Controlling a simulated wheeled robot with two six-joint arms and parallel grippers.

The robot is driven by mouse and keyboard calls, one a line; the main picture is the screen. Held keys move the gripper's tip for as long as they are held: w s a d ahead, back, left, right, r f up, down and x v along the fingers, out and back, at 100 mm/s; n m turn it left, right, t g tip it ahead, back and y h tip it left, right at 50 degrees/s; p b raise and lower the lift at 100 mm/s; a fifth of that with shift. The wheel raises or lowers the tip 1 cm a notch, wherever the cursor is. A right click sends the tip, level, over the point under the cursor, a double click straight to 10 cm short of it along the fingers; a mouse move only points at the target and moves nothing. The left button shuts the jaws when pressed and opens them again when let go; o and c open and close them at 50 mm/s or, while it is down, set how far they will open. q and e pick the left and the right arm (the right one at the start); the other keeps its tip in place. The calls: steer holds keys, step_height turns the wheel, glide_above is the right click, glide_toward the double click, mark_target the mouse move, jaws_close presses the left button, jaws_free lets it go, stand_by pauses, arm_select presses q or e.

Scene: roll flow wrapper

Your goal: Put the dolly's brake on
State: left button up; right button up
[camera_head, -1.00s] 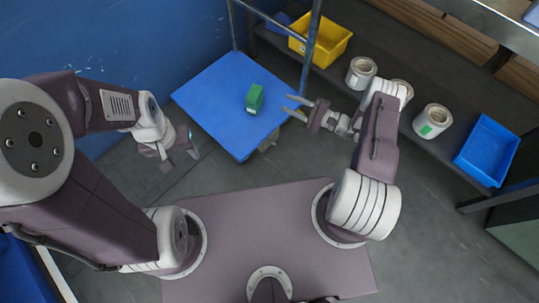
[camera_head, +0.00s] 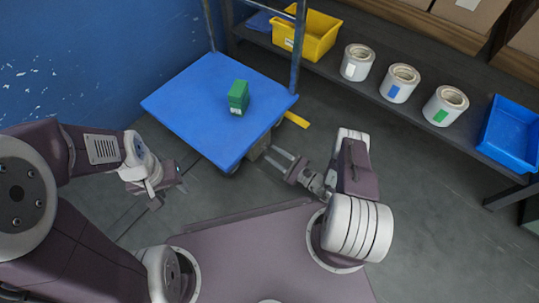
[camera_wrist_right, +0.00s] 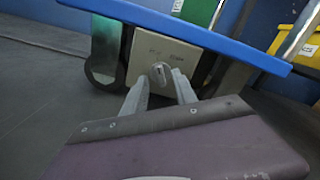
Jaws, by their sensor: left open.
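The dolly (camera_head: 190,110) has a blue flat deck with metal posts at its back, and its deck edge crosses the right wrist view (camera_wrist_right: 190,35). A grey caster (camera_wrist_right: 105,50) and a pale plate (camera_wrist_right: 160,50) with a small round metal part (camera_wrist_right: 160,75) show under the deck. My right gripper (camera_head: 278,157) is open and low beside the dolly's front right side; in the right wrist view its fingertips (camera_wrist_right: 160,73) flank the round part, and contact is unclear. A yellow bar (camera_head: 296,119) sticks out from the dolly's right side. My left gripper (camera_head: 168,192) is open and empty, left of the dolly.
A green box (camera_head: 239,97) stands on the deck. A blue wall (camera_head: 90,60) is at the left. Grey floor is clear right of my right arm.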

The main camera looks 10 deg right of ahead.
mark_target(264, 148)
steer(key=x, duration=0.2)
steer(key=shift+w+a+b, duration=0.2)
steer(key=shift+b, duration=0.2)
jaws_close()
arm_select(q)
steer(key=shift+f, duration=0.8)
